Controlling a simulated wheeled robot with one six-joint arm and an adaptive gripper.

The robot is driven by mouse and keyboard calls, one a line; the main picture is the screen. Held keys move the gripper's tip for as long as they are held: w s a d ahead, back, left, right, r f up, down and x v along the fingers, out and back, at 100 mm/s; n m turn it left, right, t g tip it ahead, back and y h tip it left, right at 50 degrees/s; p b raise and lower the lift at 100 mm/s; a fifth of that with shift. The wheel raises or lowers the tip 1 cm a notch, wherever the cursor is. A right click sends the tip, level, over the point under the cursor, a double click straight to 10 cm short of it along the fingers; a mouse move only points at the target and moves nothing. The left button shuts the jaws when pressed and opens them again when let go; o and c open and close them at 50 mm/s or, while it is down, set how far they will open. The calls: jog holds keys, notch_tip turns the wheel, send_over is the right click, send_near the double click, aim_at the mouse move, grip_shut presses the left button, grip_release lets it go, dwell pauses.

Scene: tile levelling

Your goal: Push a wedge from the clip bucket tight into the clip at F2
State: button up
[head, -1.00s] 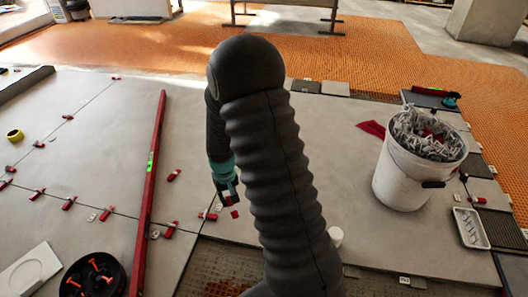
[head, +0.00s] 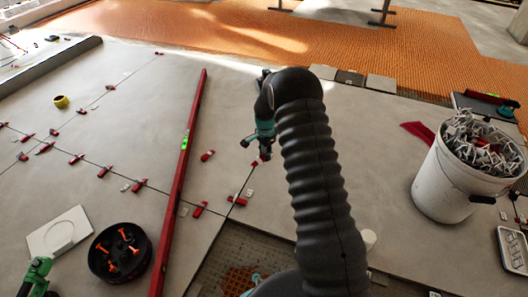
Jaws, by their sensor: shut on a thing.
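My gripper (head: 257,147) hangs above the grey tiles, left of my dark ribbed arm. It is shut on a small red wedge (head: 265,157), seen only as a red bit at its fingertips. Below it, a pale clip (head: 249,192) and a red wedge (head: 237,201) sit at the tile joint near the corner of the open floor patch. The held wedge appears apart from them. I cannot tell which clip is the named one.
A long red spirit level (head: 185,165) lies left of my gripper. Red wedges (head: 208,155) stand along the joints. A black dish (head: 120,252) with orange-handled items, a white square plate (head: 60,232) and a green tool (head: 36,277) lie front left.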

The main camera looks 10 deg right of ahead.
aim_at(263, 164)
jog(key=w+f+m, duration=0.2)
jog(key=w+m, duration=0.1)
jog(key=m, duration=0.1)
jog(key=w+d+f+m+b, duration=0.1)
jog(key=w+f+m, duration=0.2)
jog(key=m, duration=0.1)
jog(key=w+f+m, duration=0.3)
jog(key=w, duration=0.1)
jog(key=shift+d+f+m+b, duration=0.15)
jog(key=shift+d+m+b, duration=0.15)
jog(key=shift+d+m, duration=0.1)
jog(key=shift+f, duration=1.65)
jog(key=shift+s+d+r, duration=0.2)
jog(key=shift+s+d, duration=0.15)
jog(key=shift+d, duration=0.3)
jog(key=shift+s+d+r+p, duration=0.1)
jog(key=shift+s+d+p, duration=0.2)
jog(key=shift+s+d, duration=0.25)
jog(key=shift+s+d+p, duration=0.3)
jog(key=shift+d, duration=0.3)
notch_tip(263, 164, down, 3)
jog(key=shift+r+b, duration=0.2)
jog(key=shift+b, duration=0.6)
jog(key=shift+f, duration=0.7)
jog(key=shift+f, duration=0.1)
jog(key=shift+w+a, duration=0.8)
jog(key=shift+a, duration=0.3)
jog(key=shift+w+a, duration=0.75)
jog(key=shift+a, duration=0.3)
